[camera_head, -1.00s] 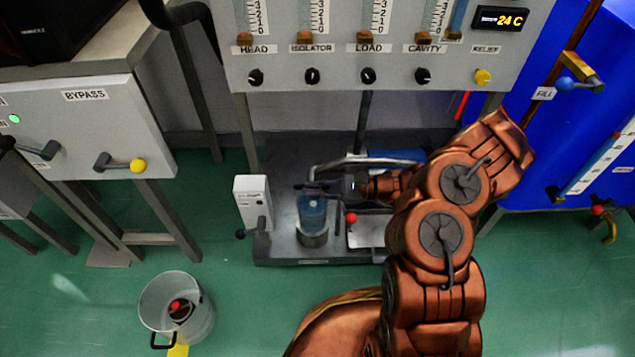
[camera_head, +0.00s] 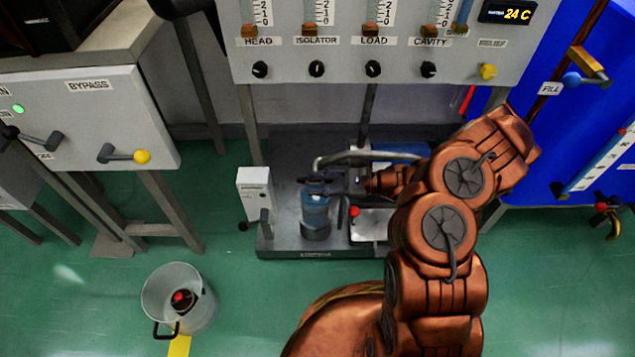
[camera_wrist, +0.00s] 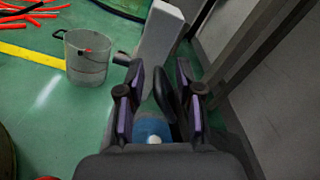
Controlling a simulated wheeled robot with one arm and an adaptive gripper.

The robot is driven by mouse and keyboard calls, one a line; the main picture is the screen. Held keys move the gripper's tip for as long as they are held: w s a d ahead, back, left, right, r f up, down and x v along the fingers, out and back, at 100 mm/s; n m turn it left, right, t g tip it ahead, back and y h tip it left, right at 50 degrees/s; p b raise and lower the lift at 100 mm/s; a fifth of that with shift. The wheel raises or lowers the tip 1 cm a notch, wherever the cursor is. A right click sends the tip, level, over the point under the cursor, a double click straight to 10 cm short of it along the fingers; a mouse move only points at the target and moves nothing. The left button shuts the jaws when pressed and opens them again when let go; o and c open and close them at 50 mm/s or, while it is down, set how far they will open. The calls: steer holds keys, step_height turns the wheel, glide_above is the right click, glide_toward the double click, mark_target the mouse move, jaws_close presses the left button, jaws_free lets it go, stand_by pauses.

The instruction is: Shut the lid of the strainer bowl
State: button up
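The strainer bowl (camera_head: 315,212) is a clear blue cylinder standing on the metal skid in the head view. Its blue top also shows at the lower middle of the wrist view (camera_wrist: 152,129). A dark oval disc, apparently the raised lid (camera_wrist: 165,95), stands steeply tilted above the bowl, between my fingers and nearer the right one. My gripper (camera_wrist: 160,96) is open, with a clear gap left of the disc. I cannot tell whether the right finger touches it. In the head view my gripper is small and dark beside and above the bowl, hard to separate from the lid.
A grey-white box (camera_head: 254,194) with a lever stands left of the bowl. A red-knobbed valve (camera_head: 354,211) and a metal pipe (camera_head: 350,158) are close on the right and behind. A bucket (camera_head: 178,298) stands on open green floor at the front left.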

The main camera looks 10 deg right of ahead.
steer(key=v, duration=1.2)
